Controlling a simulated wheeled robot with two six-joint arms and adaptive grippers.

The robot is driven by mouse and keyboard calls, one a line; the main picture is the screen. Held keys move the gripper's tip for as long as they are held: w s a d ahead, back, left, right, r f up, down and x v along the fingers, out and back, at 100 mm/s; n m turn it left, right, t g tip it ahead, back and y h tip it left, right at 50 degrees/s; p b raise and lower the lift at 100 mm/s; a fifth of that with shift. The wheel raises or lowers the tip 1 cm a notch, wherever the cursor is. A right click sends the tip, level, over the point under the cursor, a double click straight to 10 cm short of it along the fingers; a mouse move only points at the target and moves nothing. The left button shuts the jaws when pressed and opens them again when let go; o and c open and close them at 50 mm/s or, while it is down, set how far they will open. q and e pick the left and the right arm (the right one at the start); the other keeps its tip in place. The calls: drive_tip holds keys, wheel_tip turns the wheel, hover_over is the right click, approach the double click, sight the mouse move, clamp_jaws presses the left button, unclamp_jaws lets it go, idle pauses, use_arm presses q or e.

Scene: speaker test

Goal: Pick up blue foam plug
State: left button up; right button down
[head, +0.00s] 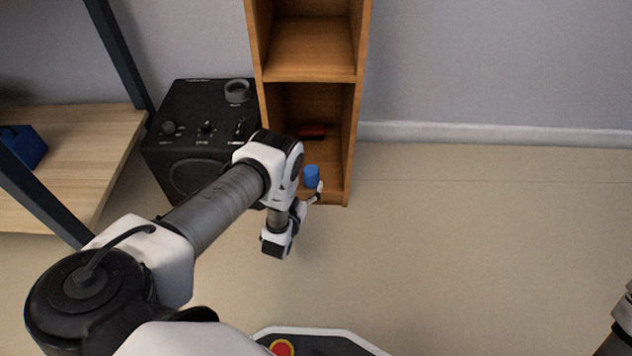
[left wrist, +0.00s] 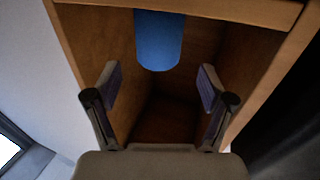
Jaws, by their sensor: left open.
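The blue foam plug (head: 311,176) is a small blue cylinder in the lowest compartment of the wooden shelf unit (head: 350,130), near its front edge in the head view. It also shows at the top middle of the left wrist view (left wrist: 158,40), ahead of the fingers. My left gripper (head: 316,190) reaches to the front of that compartment, close to the plug, and is partly hidden by my own wrist. In the left wrist view its two fingers (left wrist: 158,88) are spread wide with nothing between them. My right gripper is not seen; only part of my right arm shows at the right edge.
A red object (head: 312,132) lies deeper in the same compartment. A black speaker box (head: 190,140) with knobs and a grey ring (head: 237,91) on top stands left of the shelf unit. A wooden rack (head: 80,150) holds a blue item (head: 25,148). Floor to the right is clear.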

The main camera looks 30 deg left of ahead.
sight(309, 178)
use_arm(q)
drive_tip(key=x, duration=0.1)
drive_tip(key=b+x, duration=0.1)
drive_tip(key=x, duration=0.1)
drive_tip(key=shift+w+d+f+b, duration=0.15)
drive_tip(key=shift+f+b, duration=0.1)
drive_tip(key=shift+b, duration=0.15)
drive_tip(key=shift+w+r, duration=0.1)
drive_tip(key=shift+w, duration=0.15)
drive_tip(key=shift+r, duration=0.15)
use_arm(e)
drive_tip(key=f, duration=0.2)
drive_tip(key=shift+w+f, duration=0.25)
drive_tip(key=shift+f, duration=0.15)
use_arm(q)
drive_tip(key=c, duration=0.8)
drive_tip(key=shift+c, duration=0.2)
